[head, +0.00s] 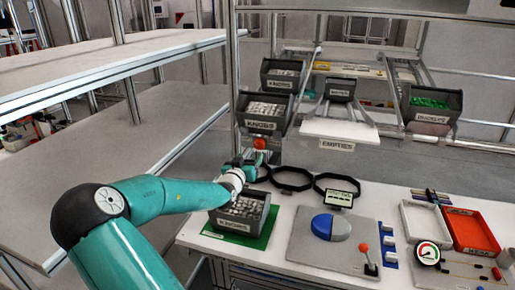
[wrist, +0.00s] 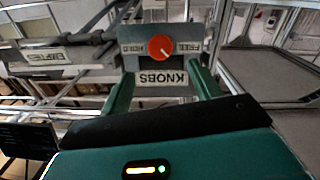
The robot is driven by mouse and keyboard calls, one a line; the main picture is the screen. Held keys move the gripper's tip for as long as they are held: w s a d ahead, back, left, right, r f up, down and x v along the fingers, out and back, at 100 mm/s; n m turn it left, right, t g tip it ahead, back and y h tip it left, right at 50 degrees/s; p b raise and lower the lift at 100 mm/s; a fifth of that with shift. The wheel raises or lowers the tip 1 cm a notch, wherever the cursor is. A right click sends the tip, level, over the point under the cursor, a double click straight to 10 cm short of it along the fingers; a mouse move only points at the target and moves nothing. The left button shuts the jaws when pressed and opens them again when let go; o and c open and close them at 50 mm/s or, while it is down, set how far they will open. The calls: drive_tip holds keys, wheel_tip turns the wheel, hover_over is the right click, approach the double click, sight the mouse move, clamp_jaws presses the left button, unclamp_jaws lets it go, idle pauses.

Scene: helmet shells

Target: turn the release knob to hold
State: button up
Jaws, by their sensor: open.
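The red release knob (wrist: 160,47) sits on a grey plate above an upside-down KNOBS label (wrist: 161,78) in the wrist view. Small upside-down lettering flanks it, apparently HOLD at left and FREE at right. A short pale mark on the knob points to the lower right, on the FREE side. In the head view the knob (head: 260,143) shows below the upper KNOBS bin. My gripper (wrist: 160,80) is open and empty, its green fingers pointing toward the plate, one either side of the label. The knob lies just beyond the fingertips, and no contact shows. In the head view my gripper (head: 250,165) is partly hidden.
The upper KNOBS bin (head: 263,125) hangs on the rack behind the knob. A lower bin of pale parts (head: 240,222) stands on a green mat beneath my wrist. Black rings (head: 291,179) lie to the right. A rack post (head: 232,70) rises close by.

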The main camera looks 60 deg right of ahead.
sight(258, 145)
drive_tip(key=d, duration=0.6)
drive_tip(key=w+d, duration=0.1)
drive_tip(key=d, duration=0.2)
drive_tip(key=shift+d+f, duration=0.1)
drive_tip(key=shift+d, duration=0.05)
drive_tip(key=c, duration=1)
